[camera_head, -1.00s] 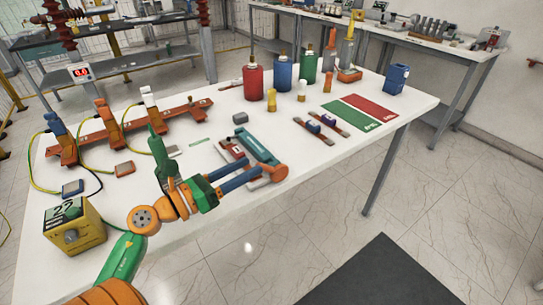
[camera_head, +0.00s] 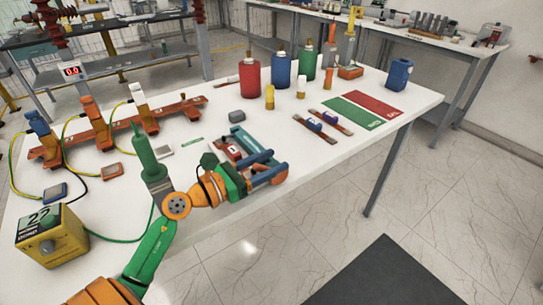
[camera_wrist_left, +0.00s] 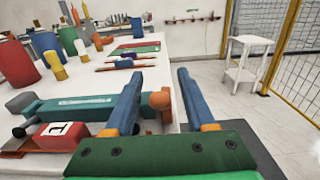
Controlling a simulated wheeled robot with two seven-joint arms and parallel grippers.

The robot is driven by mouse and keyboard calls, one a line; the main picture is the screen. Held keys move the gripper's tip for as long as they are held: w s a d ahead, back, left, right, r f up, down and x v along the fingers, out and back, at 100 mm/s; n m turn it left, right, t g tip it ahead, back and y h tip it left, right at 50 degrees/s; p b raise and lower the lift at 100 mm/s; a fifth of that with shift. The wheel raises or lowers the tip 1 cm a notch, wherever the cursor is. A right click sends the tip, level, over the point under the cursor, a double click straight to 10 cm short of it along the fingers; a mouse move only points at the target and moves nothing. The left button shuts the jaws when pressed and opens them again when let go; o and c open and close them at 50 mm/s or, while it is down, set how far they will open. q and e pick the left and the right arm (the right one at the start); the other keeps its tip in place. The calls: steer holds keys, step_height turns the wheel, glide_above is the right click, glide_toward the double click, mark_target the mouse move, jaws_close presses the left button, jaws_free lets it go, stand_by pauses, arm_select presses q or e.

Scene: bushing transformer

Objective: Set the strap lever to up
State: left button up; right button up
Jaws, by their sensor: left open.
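The strap lever is a teal bar (camera_wrist_left: 75,105) with an orange ball knob (camera_wrist_left: 160,101) at its end, lying low over the table's front edge. In the head view the teal bar (camera_head: 250,141) is partly covered by my gripper. A red block (camera_wrist_left: 62,130) marked 1 sits beside it; it also shows in the head view (camera_head: 231,149). My left gripper (camera_head: 277,161) is open at the lever's knob end. In the left wrist view, the knob shows between the blue fingers (camera_wrist_left: 158,76), and the left finger hides part of the bar. Contact cannot be told. My right gripper is not in view.
Red, blue and green bottles (camera_head: 251,75) stand at the back. An orange rail (camera_head: 120,130) with cabled clamps is at left, near a yellow box (camera_head: 50,238).

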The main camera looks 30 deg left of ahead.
arm_select(q)
steer(key=shift+w+d, duration=0.15)
steer(key=shift+w, duration=0.05)
jaws_close()
stand_by(1.3)
